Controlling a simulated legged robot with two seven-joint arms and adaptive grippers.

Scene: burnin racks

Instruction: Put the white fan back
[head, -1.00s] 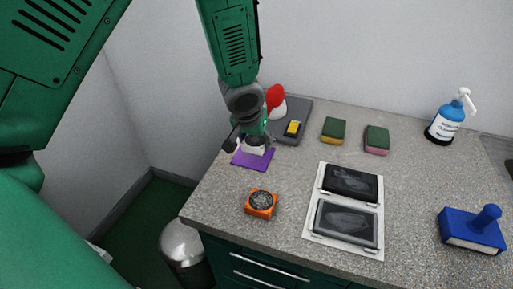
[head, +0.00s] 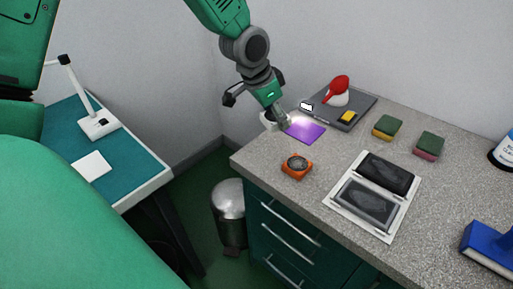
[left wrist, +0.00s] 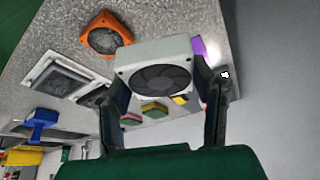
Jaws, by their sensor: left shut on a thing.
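The white fan (left wrist: 155,75) is a square white block with a dark round grille, held between the two fingers of my left gripper (left wrist: 160,82) in the left wrist view. In the head view my left gripper (head: 260,108) is at the counter's back left corner, shut on the white fan (head: 268,121). There the fan is partly hidden by the gripper and lies just left of the purple mat (head: 306,133). The mat looks bare and brightly lit. An orange fan (head: 297,166) sits on the counter in front of the mat. My right gripper is not in view.
A teal side table (head: 130,150) at left holds a white square pad (head: 91,166) and a white lamp (head: 100,124). A metal bin (head: 229,205) stands between it and the counter (head: 330,175). A grey tray (head: 362,106), sponges (head: 387,127) and a framed panel (head: 345,208) occupy the counter.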

